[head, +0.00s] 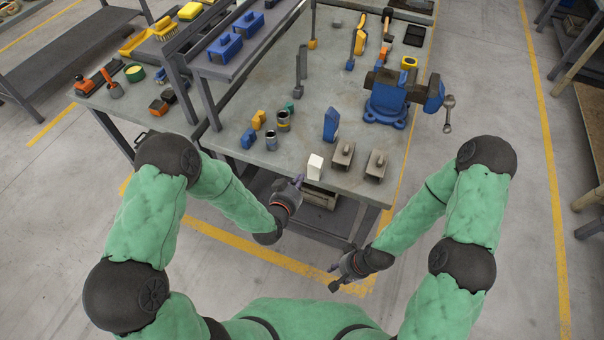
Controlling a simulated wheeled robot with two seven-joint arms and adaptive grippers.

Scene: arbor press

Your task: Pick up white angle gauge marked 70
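A small white block (315,167), which looks like the white angle gauge, stands upright near the front edge of the grey workbench (345,108). Any number on it is too small to read. My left gripper (298,181) is at the bench's front edge, just left of and nearer than the white block. I see no clear contact between them, and its finger opening is too small to judge. My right gripper (335,281) hangs low in front of the bench, over the floor, away from the block. Its finger opening cannot be made out.
Right of the block stand two grey metal pieces (343,154) and a blue block (331,124). Small cylinders (283,121) and orange and blue pieces (258,119) stand left. A blue vise (388,100) is at the right edge. A raised shelf (245,58) runs along the left.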

